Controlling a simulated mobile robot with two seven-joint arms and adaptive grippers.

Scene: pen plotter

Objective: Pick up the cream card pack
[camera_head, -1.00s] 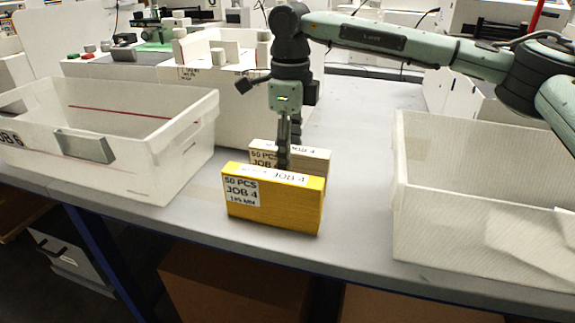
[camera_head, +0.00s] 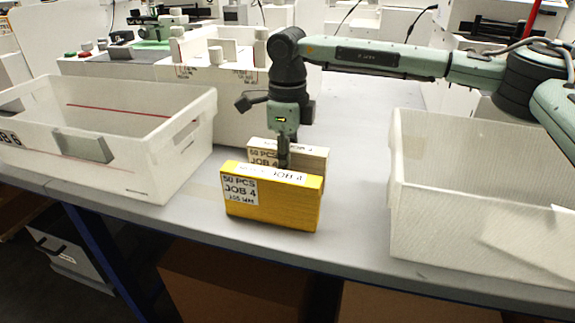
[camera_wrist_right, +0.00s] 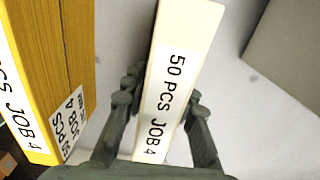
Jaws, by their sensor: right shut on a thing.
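The cream card pack (camera_head: 262,149) stands on the grey table behind the yellow pack, which hides its lower front. Its label reads "50 PCS JOB 4". In the right wrist view the cream pack (camera_wrist_right: 180,70) lies between the two fingers. My right gripper (camera_head: 284,160) points down over the pack and is shut on it; the same gripper shows in the wrist view (camera_wrist_right: 160,112). The pack appears to rest on the table still, though its base is hidden. My left gripper is not in view.
A yellow card pack (camera_head: 290,208) stands right in front of the cream pack; it also shows in the wrist view (camera_wrist_right: 62,45). A white bin (camera_head: 150,170) is at left and another white bin (camera_head: 440,235) at right. Bare table (camera_head: 350,190) lies between the packs and the right bin.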

